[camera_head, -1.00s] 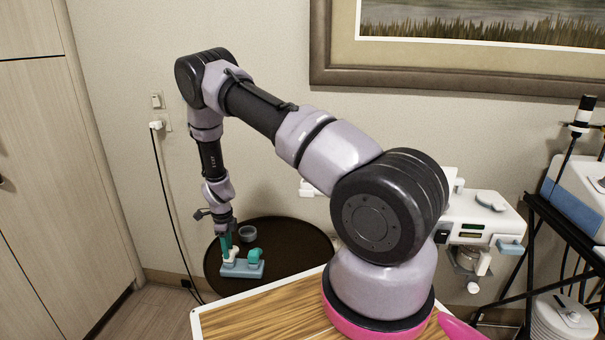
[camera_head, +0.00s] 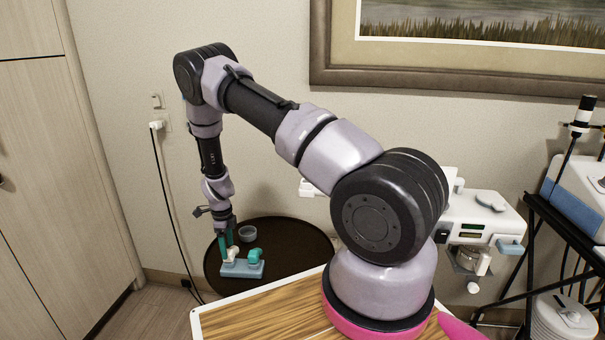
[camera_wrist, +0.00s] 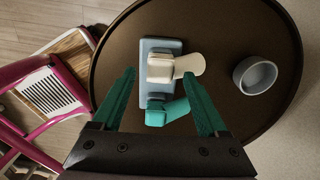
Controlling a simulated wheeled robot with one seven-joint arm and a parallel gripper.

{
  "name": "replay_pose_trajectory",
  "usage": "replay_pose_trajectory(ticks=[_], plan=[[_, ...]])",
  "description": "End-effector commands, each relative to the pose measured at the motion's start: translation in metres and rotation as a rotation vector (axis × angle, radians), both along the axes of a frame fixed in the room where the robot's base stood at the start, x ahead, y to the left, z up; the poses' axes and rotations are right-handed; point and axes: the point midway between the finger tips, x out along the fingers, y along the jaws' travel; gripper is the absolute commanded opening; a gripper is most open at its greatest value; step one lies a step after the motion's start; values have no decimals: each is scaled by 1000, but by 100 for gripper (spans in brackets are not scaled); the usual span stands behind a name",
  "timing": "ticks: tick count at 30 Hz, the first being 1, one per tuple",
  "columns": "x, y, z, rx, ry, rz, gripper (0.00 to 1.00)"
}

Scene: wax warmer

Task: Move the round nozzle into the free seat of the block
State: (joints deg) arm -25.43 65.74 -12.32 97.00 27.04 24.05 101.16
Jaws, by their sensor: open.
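The blue-grey block (camera_head: 243,271) lies on the round dark table and also shows in the wrist view (camera_wrist: 149,44). It carries a cream nozzle (camera_wrist: 175,66) with a rounded spout and a teal nozzle (camera_wrist: 170,112); in the head view the cream one (camera_head: 231,255) is left of the teal one (camera_head: 255,256). I cannot tell which is the round nozzle. The block's end beyond the cream nozzle looks bare in the wrist view; a seat opening is not clear. My gripper (camera_wrist: 159,73) is open with teal fingers, above the block, its fingertips either side of the cream nozzle in the picture.
A grey round cup (camera_wrist: 255,75) stands on the dark round table (camera_wrist: 118,47), apart from the block; the head view shows it behind the block (camera_head: 247,235). The table's right half (camera_head: 295,255) is clear. A wall with a cable is behind.

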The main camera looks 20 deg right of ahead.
Motion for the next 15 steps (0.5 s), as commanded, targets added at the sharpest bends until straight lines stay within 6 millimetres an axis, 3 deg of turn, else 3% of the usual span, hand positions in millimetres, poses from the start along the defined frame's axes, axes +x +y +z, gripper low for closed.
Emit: replay_pose_trajectory(ticks=[15], plan=[[0,0,21,0,0,0,76]])
